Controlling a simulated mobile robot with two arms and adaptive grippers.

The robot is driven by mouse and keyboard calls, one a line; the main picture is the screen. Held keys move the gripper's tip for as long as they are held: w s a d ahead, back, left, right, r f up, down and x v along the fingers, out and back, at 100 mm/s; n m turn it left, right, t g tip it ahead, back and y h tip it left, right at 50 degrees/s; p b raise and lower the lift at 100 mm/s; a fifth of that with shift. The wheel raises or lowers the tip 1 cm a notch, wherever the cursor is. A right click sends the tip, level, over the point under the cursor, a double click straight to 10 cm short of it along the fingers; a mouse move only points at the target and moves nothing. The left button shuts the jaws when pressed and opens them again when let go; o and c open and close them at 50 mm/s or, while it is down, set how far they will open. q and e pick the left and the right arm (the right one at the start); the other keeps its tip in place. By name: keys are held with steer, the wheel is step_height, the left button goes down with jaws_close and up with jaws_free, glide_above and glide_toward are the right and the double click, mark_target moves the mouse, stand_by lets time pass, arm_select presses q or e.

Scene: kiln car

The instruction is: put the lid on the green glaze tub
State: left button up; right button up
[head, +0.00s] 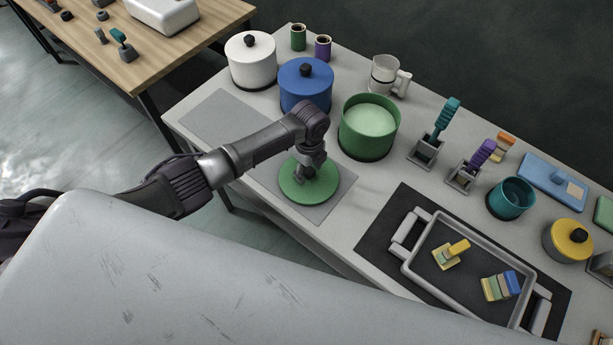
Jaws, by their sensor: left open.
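The green glaze tub (368,140) stands uncovered on the grey table, with pale green glaze showing inside. Its round green lid (298,188) lies flat on a grey mat (341,190) in front and to the left of the tub. My left gripper (308,172) is directly over the middle of the lid, pointing down, with its jaws open. The gripper hides the middle of the lid, so I cannot see its knob or whether the fingers touch it. My right gripper is not in view.
Lidded white (253,66) and blue (303,92) tubs stand left of the green tub. A white mug (384,79) is behind it. Brush holders (424,151) stand to its right. A grey tray (409,258) with small blocks lies at the front. A bare grey mat (218,118) lies left.

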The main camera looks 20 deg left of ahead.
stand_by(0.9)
arm_select(q)
jaws_close()
